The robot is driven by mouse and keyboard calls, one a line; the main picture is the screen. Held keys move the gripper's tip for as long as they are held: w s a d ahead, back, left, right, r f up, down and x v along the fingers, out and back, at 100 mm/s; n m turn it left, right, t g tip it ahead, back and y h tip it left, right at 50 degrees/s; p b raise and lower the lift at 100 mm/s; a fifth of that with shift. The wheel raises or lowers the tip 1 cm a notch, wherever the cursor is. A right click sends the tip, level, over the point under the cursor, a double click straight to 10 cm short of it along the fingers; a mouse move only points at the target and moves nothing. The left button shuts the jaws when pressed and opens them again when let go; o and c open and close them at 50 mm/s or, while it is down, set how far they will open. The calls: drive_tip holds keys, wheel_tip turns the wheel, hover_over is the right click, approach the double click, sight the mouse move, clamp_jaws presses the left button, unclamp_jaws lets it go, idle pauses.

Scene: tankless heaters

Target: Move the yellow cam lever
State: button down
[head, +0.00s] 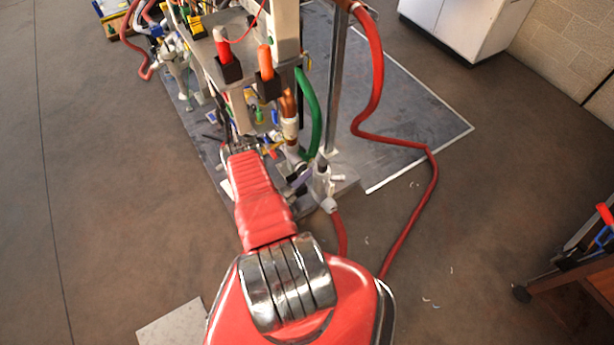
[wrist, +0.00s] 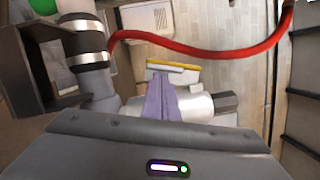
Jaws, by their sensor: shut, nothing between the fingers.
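In the wrist view my gripper (wrist: 161,80) shows as two purple fingers shut together and tapering away from the dark grey gripper body. A narrow yellow-topped lever with a pale lower face (wrist: 174,66) lies just beyond the fingertips. I cannot tell whether the tips touch it. A pale cylindrical fitting (wrist: 200,107) sits behind the fingers, and they hide part of it. In the head view my gripper (head: 302,181) is small, beside a grey metal fitting (head: 322,183) low on the rig. I cannot make out the yellow lever there.
A red hose (head: 372,85) curves over the floor right of the rig. It crosses the wrist view (wrist: 200,52) beyond the lever. A clamped pipe (wrist: 85,55) stands close on the left. A green hose (head: 312,110) hangs above the fitting. Open floor (head: 480,190) lies right.

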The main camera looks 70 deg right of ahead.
drive_tip(key=shift+w+d+r, duration=0.1)
drive_tip(key=shift+w+d, duration=0.15)
drive_tip(key=shift+w, duration=0.05)
drive_tip(key=shift+w+d+r, duration=0.25)
drive_tip(key=shift+w+d, duration=0.05)
drive_tip(key=shift+w, duration=0.05)
drive_tip(key=shift+w+d+r, duration=0.3)
drive_tip(key=shift+w+r, duration=0.05)
drive_tip(key=shift+r, duration=0.35)
drive_tip(key=shift+w+d+r, duration=0.25)
drive_tip(key=shift+w+r, duration=0.05)
drive_tip(key=shift+r, duration=0.35)
drive_tip(key=shift+w+d+r, duration=0.3)
drive_tip(key=shift+w+r, duration=0.05)
drive_tip(key=shift+r, duration=0.35)
drive_tip(key=w+a+f, duration=0.2)
drive_tip(key=w+a, duration=0.4)
drive_tip(key=a, duration=0.1)
drive_tip(key=shift+a+f, duration=0.2)
drive_tip(key=shift+a, duration=0.1)
